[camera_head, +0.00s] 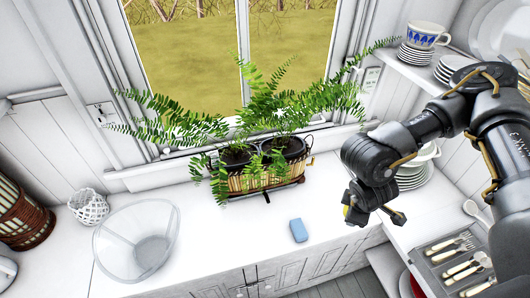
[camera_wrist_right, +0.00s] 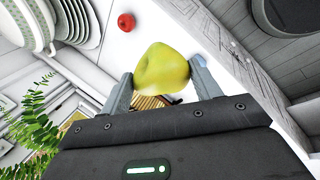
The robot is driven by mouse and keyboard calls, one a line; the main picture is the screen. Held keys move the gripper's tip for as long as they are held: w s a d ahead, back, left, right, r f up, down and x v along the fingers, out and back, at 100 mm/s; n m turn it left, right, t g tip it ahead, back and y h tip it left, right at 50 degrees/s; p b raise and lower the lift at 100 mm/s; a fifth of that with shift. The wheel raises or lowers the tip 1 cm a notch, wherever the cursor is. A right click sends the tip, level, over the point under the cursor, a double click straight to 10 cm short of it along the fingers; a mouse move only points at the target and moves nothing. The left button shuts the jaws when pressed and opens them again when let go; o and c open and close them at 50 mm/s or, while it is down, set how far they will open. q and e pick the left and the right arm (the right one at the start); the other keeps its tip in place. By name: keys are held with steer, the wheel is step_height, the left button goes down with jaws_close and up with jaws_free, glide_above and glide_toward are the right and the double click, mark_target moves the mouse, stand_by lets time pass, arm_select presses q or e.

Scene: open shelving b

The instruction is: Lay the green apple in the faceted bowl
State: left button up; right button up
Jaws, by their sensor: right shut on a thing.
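The green apple (camera_wrist_right: 161,71) is yellow-green and sits between the two fingers of my right gripper (camera_wrist_right: 160,85) in the right wrist view. The right gripper (camera_head: 374,212) is shut on it, above the right part of the counter in the head view. There the apple is mostly hidden by the gripper; only a small yellowish patch shows. The faceted bowl (camera_head: 137,240) is clear, wide and empty. It stands on the counter at the left, well apart from the gripper. My left gripper is not in view.
A planter of ferns (camera_head: 265,172) stands at the counter's back, between gripper and bowl. A blue sponge (camera_head: 298,230) lies near the front edge. A white openwork cup (camera_head: 88,206) is beside the bowl. A cutlery tray (camera_head: 455,262) is at right. A red apple (camera_wrist_right: 126,22) shows in the wrist view.

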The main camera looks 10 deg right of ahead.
steer(key=r+m, duration=0.1)
steer(key=r, duration=0.1)
steer(key=w+d+r+m, duration=0.1)
steer(key=r, duration=0.2)
steer(key=w+d+r+m+g+h, duration=0.1)
steer(key=r+m, duration=0.1)
steer(key=shift+w+d+r, duration=0.15)
steer(key=shift+d, duration=0.05)
steer(key=shift+w+a+r, duration=0.4)
steer(key=shift+a+r, duration=0.1)
steer(key=shift+r, duration=0.25)
steer(key=w+a+f+n+b, duration=0.1)
steer(key=a+f+n+b, duration=0.15)
steer(key=a, duration=0.25)
steer(key=a+f+n+b, duration=0.1)
steer(key=a+f+b, duration=0.1)
steer(key=a+b, duration=0.25)
step_height(320, 180, down, 8)
steer(key=a+t+y+b, duration=0.1)
steer(key=a+b, duration=0.1)
steer(key=b, duration=0.5)
steer(key=shift+f+n, duration=0.25)
steer(key=shift+n, duration=0.1)
